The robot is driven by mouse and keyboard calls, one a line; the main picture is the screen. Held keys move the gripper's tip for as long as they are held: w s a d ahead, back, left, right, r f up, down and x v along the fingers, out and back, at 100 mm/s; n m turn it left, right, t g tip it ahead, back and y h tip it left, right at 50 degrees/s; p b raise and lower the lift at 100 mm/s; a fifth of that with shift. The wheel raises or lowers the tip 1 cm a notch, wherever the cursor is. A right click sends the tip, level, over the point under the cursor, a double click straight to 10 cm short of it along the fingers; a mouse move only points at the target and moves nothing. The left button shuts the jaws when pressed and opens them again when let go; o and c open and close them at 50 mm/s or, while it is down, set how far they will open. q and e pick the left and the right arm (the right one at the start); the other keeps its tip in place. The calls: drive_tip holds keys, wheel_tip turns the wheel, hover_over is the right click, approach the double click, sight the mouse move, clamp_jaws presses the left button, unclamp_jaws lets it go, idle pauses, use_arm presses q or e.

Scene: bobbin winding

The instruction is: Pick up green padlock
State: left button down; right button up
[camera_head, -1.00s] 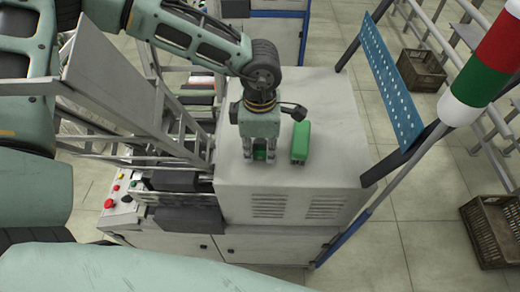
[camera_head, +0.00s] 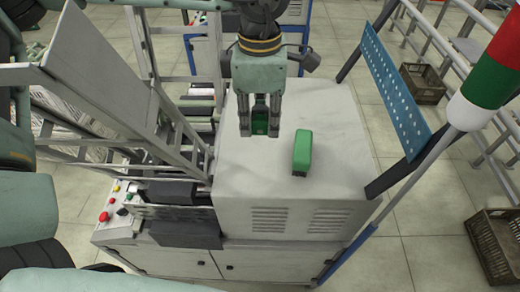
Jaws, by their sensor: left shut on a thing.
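My left gripper (camera_head: 260,126) points down over the top of the grey machine cabinet (camera_head: 335,178). It is shut on a small dark green thing, the green padlock (camera_head: 260,118), which shows between the two fingers. The fingers hide part of its outline. The padlock appears raised above the cabinet top. A green box-like object (camera_head: 302,151) with a dark lower edge stands on the cabinet top to the right of the gripper, apart from it. My right gripper is not in view.
A blue perforated panel (camera_head: 396,88) and a red, green and white signal light (camera_head: 492,75) stand at the right. A slanted metal frame (camera_head: 105,75) rises at the left. Brown crates (camera_head: 422,83) lie on the floor. The cabinet top's front is clear.

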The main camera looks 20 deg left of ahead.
use_arm(q)
wheel_tip(320, 180, up, 14)
drive_tip(key=b, duration=0.2)
drive_tip(key=w+a+f+m+p, duration=0.1)
drive_tip(key=m+p, duration=0.4)
drive_tip(key=m, duration=0.5)
drive_tip(key=w+a+f+m+p, duration=0.1)
drive_tip(key=w+a+m+p, duration=0.3)
drive_tip(key=m, duration=0.7)
drive_tip(key=shift+w+a+f+p, duration=0.2)
drive_tip(key=shift+w+a+p, duration=0.15)
drive_tip(key=shift+w+p, duration=0.1)
drive_tip(key=shift+r, duration=0.1)
